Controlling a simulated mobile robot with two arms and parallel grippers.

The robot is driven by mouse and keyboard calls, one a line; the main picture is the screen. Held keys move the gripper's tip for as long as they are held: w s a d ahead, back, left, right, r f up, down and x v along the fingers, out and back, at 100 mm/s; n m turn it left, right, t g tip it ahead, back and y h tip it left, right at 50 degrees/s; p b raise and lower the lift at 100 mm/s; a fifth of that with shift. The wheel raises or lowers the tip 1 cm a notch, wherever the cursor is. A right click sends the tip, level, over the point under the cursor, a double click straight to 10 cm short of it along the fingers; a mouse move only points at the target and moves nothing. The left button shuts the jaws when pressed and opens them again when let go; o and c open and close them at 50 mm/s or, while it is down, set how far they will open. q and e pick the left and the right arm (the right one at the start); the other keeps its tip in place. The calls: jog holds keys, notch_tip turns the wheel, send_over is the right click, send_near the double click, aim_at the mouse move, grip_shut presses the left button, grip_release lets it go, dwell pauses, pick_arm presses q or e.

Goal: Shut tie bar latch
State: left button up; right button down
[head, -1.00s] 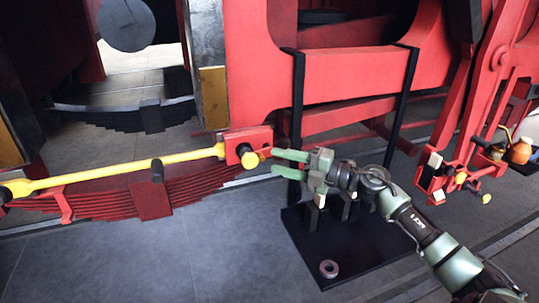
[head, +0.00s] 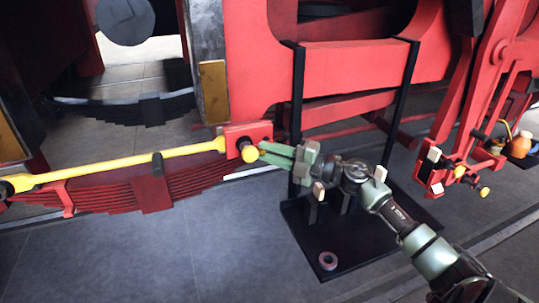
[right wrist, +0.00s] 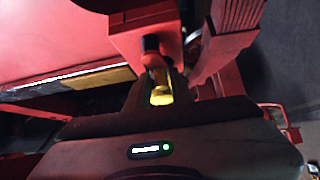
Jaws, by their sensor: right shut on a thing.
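The yellow tie bar (head: 130,168) runs across the left of the head view into a red end block (head: 262,130). A latch handle with a dark stem and yellow knob (head: 249,153) sits at the front of this block. My right gripper (head: 263,153) reaches in from the right, its green fingers close together and shut on the latch handle. In the right wrist view, the yellow knob (right wrist: 161,96) shows between the fingers, below the dark stem (right wrist: 151,45). The fingers partly hide the grip. My left gripper is not in view.
A dark red leaf spring (head: 150,195) lies under the bar. A black stand (head: 355,250) with upright posts is below my right arm, with a small ring (head: 327,261) on its base. Red linkage with yellow knobs (head: 484,192) is at the right. The floor at front left is clear.

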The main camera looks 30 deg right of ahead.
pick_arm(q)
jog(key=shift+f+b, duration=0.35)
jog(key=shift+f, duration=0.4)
pick_arm(e)
jog(key=shift+m+t+y, duration=0.3)
jog(key=shift+m+t, duration=0.1)
jog(key=shift+m, duration=0.1)
jog(key=c, duration=1.4)
grip_release()
jog(key=shift+o, duration=0.2)
